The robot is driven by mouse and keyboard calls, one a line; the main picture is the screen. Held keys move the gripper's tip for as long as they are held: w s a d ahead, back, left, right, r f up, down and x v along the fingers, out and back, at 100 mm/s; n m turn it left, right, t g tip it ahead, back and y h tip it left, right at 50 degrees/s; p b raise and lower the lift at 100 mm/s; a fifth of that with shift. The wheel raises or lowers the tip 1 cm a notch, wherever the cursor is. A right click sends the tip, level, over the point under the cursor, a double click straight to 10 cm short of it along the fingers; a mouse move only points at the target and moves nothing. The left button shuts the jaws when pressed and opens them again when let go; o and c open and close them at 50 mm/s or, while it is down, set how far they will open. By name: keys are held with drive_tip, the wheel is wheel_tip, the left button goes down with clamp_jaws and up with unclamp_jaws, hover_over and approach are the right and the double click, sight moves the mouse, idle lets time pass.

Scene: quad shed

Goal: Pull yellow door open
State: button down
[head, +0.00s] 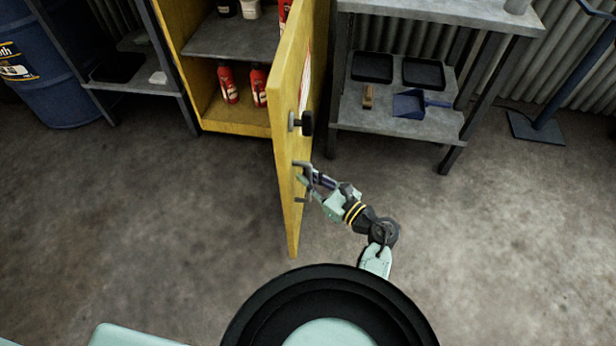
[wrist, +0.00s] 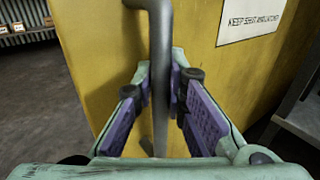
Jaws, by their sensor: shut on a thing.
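The yellow door (head: 290,130) of a yellow cabinet (head: 240,122) stands swung well open in the head view, its edge toward me. A grey bar handle (head: 300,166) is on its outer face, below a black knob (head: 307,123). My gripper (head: 312,180) is at the handle. In the wrist view my gripper (wrist: 164,108) has its purple pads on either side of the upright handle bar (wrist: 160,60) and is shut on it. The door's yellow face (wrist: 105,50) fills much of that view, with a white sign (wrist: 250,20) on it.
Red bottles (head: 229,85) stand inside the cabinet. A metal shelf unit (head: 400,120) with black trays and a blue dustpan (head: 410,104) stands right of the door. A blue drum (head: 40,70) is at the far left. The concrete floor (head: 150,230) in front is clear.

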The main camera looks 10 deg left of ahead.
drive_tip(key=c, duration=1.6)
unclamp_jaws()
drive_tip(key=shift+s, duration=0.1)
drive_tip(key=v, duration=0.7)
drive_tip(key=shift+d, duration=0.2)
drive_tip(key=shift+s+d, duration=0.1)
drive_tip(key=shift+s, duration=0.1)
